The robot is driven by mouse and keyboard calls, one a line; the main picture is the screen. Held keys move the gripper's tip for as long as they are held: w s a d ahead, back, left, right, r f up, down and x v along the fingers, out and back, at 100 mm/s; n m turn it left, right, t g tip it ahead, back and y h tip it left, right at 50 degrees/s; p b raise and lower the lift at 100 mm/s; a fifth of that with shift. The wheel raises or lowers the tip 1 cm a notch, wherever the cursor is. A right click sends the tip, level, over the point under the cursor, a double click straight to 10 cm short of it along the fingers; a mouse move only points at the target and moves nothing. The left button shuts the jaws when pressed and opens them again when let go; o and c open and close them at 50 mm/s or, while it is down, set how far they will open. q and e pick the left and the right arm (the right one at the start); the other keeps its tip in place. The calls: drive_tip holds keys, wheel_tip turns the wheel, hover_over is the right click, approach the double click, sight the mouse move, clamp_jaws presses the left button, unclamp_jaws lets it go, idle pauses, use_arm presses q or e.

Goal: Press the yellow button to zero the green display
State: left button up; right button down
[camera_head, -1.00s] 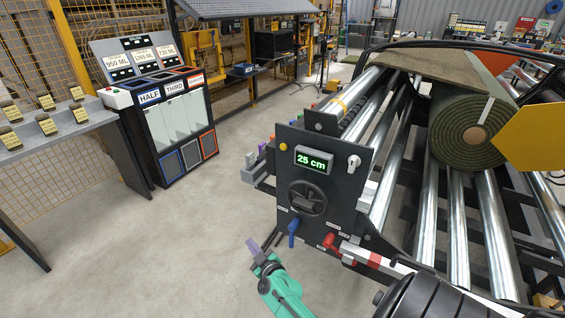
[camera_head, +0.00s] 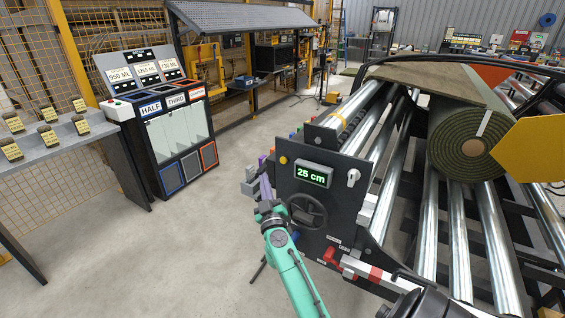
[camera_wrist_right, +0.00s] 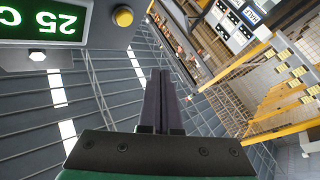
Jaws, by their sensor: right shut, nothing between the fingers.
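The yellow button (camera_head: 283,160) is a small round knob at the upper left of the dark control panel, left of the green display (camera_head: 312,175), which reads "25 cm". In the right wrist view the button (camera_wrist_right: 123,17) is at the top, and the display (camera_wrist_right: 42,22) appears upside down at the upper left. My right gripper (camera_head: 264,184) has purple fingers, shut and empty, just left of the panel and below the button. In the right wrist view its fingertips (camera_wrist_right: 160,75) are apart from the button. My left gripper is not in view.
The panel also carries a black handwheel (camera_head: 306,211), a key switch (camera_head: 353,177) and a red lever (camera_head: 331,256). Steel rollers (camera_head: 460,240) and a turf roll (camera_head: 462,143) are to the right. A bin stand (camera_head: 165,135) is at left, with open floor between.

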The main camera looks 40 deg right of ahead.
sight(283, 160)
drive_tip(key=d, duration=0.2)
drive_tip(key=w+d, duration=0.1)
drive_tip(key=d, duration=0.2)
drive_tip(key=w+d+b, duration=0.1)
drive_tip(key=d, duration=0.1)
drive_tip(key=shift+w+d, duration=0.15)
drive_tip(key=shift+d, duration=0.15)
drive_tip(key=shift+d, duration=0.1)
idle(1.6)
drive_tip(key=shift+w+d, duration=0.1)
drive_tip(key=shift+d, duration=0.2)
drive_tip(key=shift+w+d, duration=0.1)
drive_tip(key=shift+d, duration=0.3)
idle(0.5)
drive_tip(key=shift+a, duration=0.15)
drive_tip(key=shift+s+a, duration=0.25)
drive_tip(key=shift+a, duration=0.4)
drive_tip(key=shift+a+p, duration=0.1)
drive_tip(key=shift+p, duration=0.2)
